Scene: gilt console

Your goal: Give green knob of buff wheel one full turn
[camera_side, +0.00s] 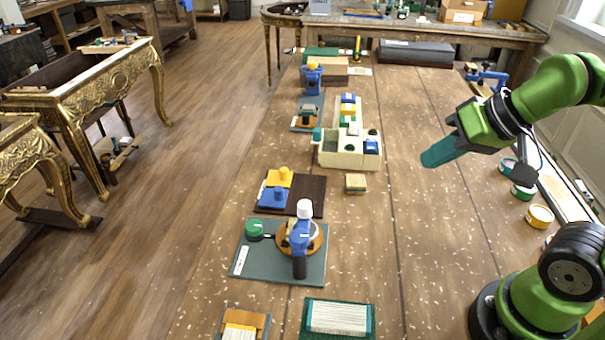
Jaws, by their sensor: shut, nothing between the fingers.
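A round green knob (254,229) sits on the left part of a grey board (255,272). Beside it on the same board stands a device with an orange-brown round part (314,243), a blue body and a white top, which I take for the buff wheel. I cannot make out any mark on the knob that shows its turn angle. My gripper (428,160) has teal fingers, shut and empty. It hangs above the right side of the table, well away from the knob and to its upper right.
Behind the grey board are a dark board (315,190) with yellow and blue blocks, and a cream machine (343,158) with a teal knob at its left. Dark green (365,320) and brown trays lie in front. Several small round pots (540,215) stand at right. The table's middle right is clear.

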